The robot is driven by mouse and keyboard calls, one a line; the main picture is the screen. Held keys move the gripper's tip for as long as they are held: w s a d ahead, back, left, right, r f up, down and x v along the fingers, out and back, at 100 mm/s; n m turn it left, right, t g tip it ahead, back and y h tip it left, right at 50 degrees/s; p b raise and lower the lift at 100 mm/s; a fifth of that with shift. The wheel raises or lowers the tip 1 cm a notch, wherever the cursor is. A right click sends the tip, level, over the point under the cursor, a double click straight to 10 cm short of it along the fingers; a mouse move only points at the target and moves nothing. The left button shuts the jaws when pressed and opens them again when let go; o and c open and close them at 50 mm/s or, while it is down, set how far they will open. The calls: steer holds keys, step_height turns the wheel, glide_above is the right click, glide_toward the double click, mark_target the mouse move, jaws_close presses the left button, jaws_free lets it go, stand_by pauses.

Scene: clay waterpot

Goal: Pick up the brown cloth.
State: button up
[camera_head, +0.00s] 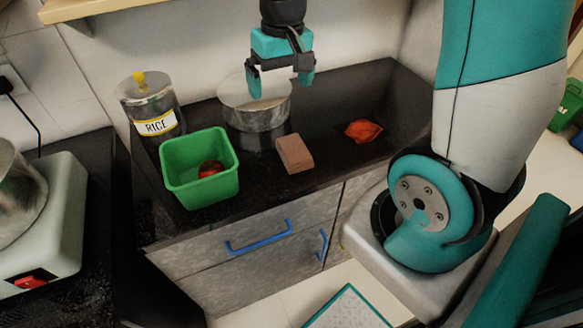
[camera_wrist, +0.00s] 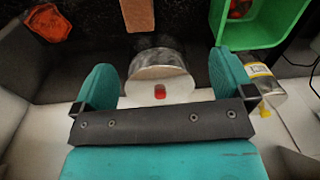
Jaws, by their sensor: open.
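The brown cloth (camera_head: 294,154) looks like a flat, folded rectangular block on the dark counter, near its front edge. It also shows in the wrist view (camera_wrist: 138,15), cut off by the top edge. My gripper (camera_head: 280,82) is open and empty, pointing down above the metal pot, behind and higher than the cloth. In the wrist view the two teal fingers of my gripper (camera_wrist: 167,70) stand wide apart, with the pot seen between them and the cloth beyond. Nothing touches the cloth.
The metal pot (camera_head: 258,112) stands behind the cloth. A green bin (camera_head: 184,190) with a red item (camera_head: 211,168) inside is to its left, and a rice jar (camera_head: 156,110) behind that. A crumpled orange-red item (camera_head: 363,131) lies to the right. Counter around the cloth is bare.

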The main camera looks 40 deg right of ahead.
steer(key=w+d+f+m, duration=0.1)
steer(key=d+f+m, duration=0.1)
steer(key=d+f, duration=0.2)
glide_above(294, 147)
steer(key=shift+h, duration=0.3)
step_height(294, 147, down, 11)
steer(key=shift+w+f+b, duration=0.1)
steer(key=shift+w+b, duration=0.05)
steer(key=shift+b, duration=0.2)
steer(key=shift+s+f, duration=0.15)
steer(key=shift+f, duration=1.25)
steer(key=shift+s+f, duration=0.1)
steer(key=shift+f, duration=1.3)
steer(key=c, duration=1)
